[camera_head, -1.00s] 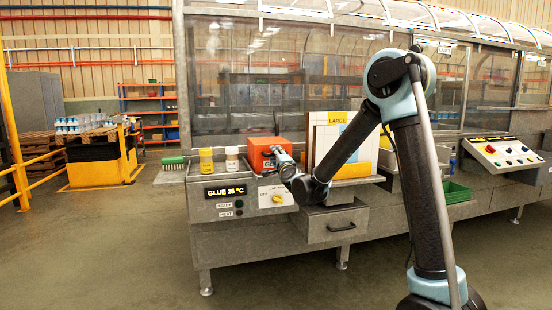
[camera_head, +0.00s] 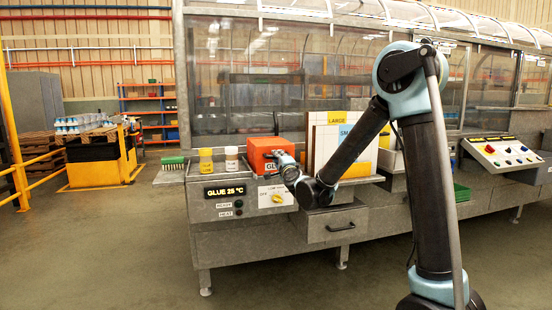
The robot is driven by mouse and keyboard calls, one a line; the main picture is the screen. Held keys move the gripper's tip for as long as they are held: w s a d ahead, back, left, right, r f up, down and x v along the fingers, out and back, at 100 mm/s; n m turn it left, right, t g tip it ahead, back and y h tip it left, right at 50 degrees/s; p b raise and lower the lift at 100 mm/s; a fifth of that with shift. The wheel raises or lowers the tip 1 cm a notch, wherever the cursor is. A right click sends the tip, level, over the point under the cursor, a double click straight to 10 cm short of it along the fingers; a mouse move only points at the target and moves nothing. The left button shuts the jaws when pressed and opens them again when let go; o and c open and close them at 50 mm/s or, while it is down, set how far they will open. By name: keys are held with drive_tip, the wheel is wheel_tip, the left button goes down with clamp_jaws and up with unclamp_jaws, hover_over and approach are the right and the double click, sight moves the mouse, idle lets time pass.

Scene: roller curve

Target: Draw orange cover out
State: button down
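The orange cover (camera_head: 262,151) is a box-like shape with partly hidden lettering on its front, on the left part of the metal bench top. My gripper (camera_head: 277,156) is at the right side of the cover's front face and hides part of the lettering. It overlaps the cover in the picture. The fingers are too small and too covered by my wrist to tell whether they are open, shut or touching the cover.
A yellow-lidded jar (camera_head: 206,161) and a white-lidded jar (camera_head: 231,159) stand left of the cover. Upright boards marked LARGE and SMALL (camera_head: 346,134) stand close on the right. A drawer (camera_head: 336,224) and the glue panel (camera_head: 226,191) are below. The floor in front is clear.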

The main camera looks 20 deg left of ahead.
drive_tip(key=r+v, duration=0.3)
drive_tip(key=v, duration=1.3)
drive_tip(key=shift+s+d, duration=0.35)
drive_tip(key=c, duration=1.6)
unclamp_jaws()
drive_tip(key=shift+w, duration=0.1)
drive_tip(key=v, duration=1.2)
drive_tip(key=shift+w, duration=0.1)
drive_tip(key=shift+r, duration=0.1)
